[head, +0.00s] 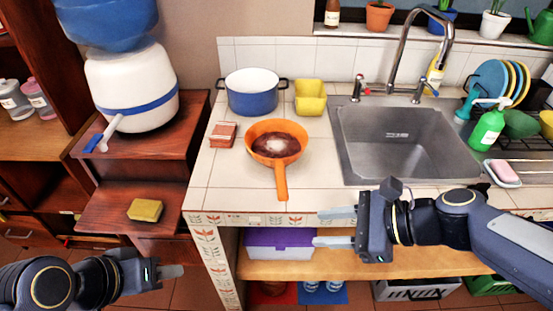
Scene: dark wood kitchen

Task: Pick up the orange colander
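The only orange vessel is round and shallow like a frying pan (280,143), with a dark brown inside, a pale patch and a long handle pointing to the counter's front edge. I cannot make out colander holes in it. It lies on the tiled counter (225,180) left of the sink. My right gripper (318,227) is open and empty, in front of the counter edge, lower and to the right of the handle. My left gripper (180,271) is at the lower left, away from the counter; its fingers overlap in this view. Nothing shows in it.
A blue pot (253,98), a yellow container (310,98) and a small red box (222,135) stand near the orange vessel. The sink (398,140) with its faucet is on the right. A wooden stand (110,200) with a yellow sponge (145,210) is on the left.

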